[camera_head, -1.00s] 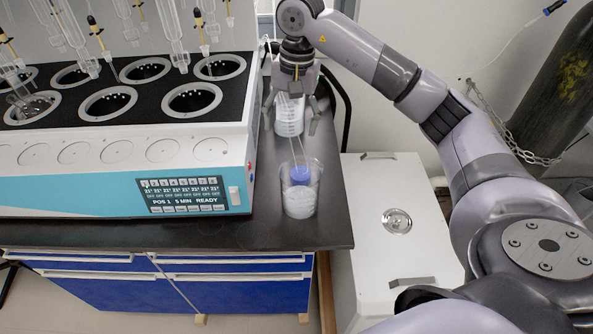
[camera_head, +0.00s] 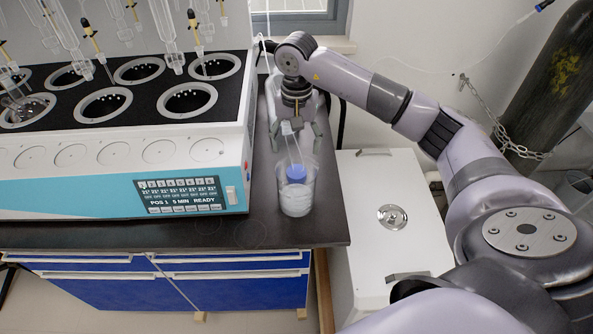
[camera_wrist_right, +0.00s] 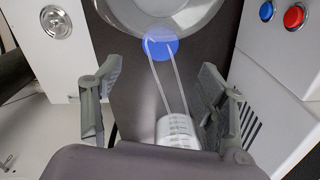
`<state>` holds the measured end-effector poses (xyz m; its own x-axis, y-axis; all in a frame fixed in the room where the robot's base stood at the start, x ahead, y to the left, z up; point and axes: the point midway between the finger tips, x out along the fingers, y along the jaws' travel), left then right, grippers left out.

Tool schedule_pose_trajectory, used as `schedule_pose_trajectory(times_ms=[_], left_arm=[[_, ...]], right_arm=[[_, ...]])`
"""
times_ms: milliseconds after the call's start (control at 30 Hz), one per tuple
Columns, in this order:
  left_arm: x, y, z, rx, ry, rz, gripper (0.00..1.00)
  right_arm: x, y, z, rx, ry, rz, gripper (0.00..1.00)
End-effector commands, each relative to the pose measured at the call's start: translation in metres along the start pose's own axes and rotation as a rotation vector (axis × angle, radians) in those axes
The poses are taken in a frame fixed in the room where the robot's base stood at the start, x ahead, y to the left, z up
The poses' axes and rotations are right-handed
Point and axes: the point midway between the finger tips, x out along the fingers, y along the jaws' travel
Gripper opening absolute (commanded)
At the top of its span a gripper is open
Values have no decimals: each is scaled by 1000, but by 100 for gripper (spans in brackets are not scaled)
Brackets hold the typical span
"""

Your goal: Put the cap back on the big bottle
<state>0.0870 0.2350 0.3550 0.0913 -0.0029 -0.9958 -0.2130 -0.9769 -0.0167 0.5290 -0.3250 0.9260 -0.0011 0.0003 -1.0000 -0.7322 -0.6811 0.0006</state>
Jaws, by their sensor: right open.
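A clear beaker (camera_head: 297,205) with whitish content stands near the front right edge of the dark bench. In the head view my right gripper largely hides this bottle. My right gripper (camera_head: 297,134) is open, pointing down just behind the beaker; its spread fingers (camera_wrist_right: 157,78) hold nothing. My left gripper is out of view.
The distiller (camera_head: 105,180) with several round wells and hanging glassware stands close on the left. A white cabinet (camera_head: 385,250) stands lower on the right. A gas cylinder (camera_head: 550,85) with a chain is at the far right.

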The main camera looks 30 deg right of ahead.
Motion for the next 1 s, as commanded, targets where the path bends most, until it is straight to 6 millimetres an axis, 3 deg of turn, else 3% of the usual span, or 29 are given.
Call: schedule_pose_trajectory(times_ms=[100,233,667,1000], left_arm=[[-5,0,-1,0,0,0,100],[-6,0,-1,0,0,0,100],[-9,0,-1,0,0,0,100],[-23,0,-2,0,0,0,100]], right_arm=[[21,0,1,1,-3,2,67],[33,0,0,0,-1,0,67],[39,0,1,0,-1,0,67],[83,1,4,1,-1,0,67]])
